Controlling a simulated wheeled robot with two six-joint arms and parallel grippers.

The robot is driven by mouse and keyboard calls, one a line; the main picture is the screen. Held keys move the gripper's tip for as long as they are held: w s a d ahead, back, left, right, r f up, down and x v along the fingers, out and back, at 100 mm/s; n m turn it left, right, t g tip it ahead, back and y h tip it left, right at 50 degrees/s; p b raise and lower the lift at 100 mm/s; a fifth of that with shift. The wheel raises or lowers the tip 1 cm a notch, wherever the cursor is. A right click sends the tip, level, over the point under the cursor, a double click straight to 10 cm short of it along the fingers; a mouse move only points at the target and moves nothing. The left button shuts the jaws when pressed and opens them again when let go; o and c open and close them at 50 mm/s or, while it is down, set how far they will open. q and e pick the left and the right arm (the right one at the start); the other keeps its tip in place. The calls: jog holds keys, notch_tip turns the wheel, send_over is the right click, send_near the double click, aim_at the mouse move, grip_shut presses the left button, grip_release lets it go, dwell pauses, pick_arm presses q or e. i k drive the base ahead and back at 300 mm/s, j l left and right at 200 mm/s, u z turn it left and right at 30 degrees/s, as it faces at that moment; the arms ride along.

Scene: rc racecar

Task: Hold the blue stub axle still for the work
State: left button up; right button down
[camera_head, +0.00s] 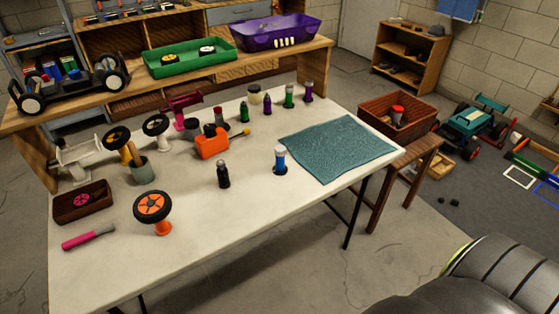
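Neither of my grippers is in view. A large grey rounded part at the lower right appears to be mine.
The teal mat (337,147) covers the table's right end. A wooden crate (397,113) stands beyond the right edge. The table's front middle is clear.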

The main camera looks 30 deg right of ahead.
aim_at(281, 150)
jog(key=l+u, duration=0.4)
jog(key=l, duration=1.75)
